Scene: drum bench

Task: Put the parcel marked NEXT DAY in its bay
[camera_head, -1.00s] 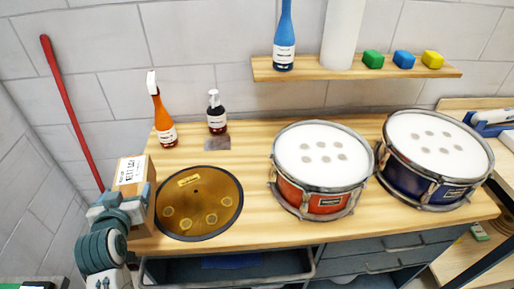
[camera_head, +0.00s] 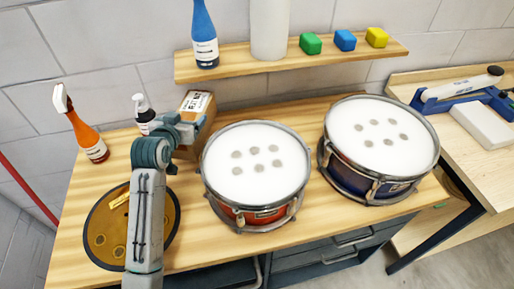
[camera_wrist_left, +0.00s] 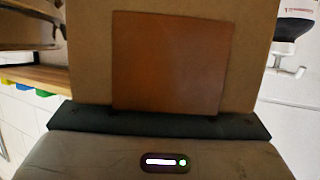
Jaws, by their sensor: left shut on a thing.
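A brown cardboard parcel (camera_head: 197,120) with a white printed label on its top is at the back of the bench, left of the red drum. The print is too small to read surely. My left gripper (camera_head: 183,130) is shut on the parcel, from its left front side. In the left wrist view the parcel (camera_wrist_left: 245,60) fills the middle, with a darker brown panel on its face. Whether it touches the bench I cannot tell. No marked bay is clearly readable. My right gripper is not in view.
The red drum (camera_head: 255,165) stands close right of the parcel, with the blue drum (camera_head: 380,140) beyond. A dark pump bottle (camera_head: 144,115) is close left; an orange spray bottle (camera_head: 88,138) stands farther left. My arm covers part of the gold disc (camera_head: 110,225). A shelf (camera_head: 290,65) hangs above.

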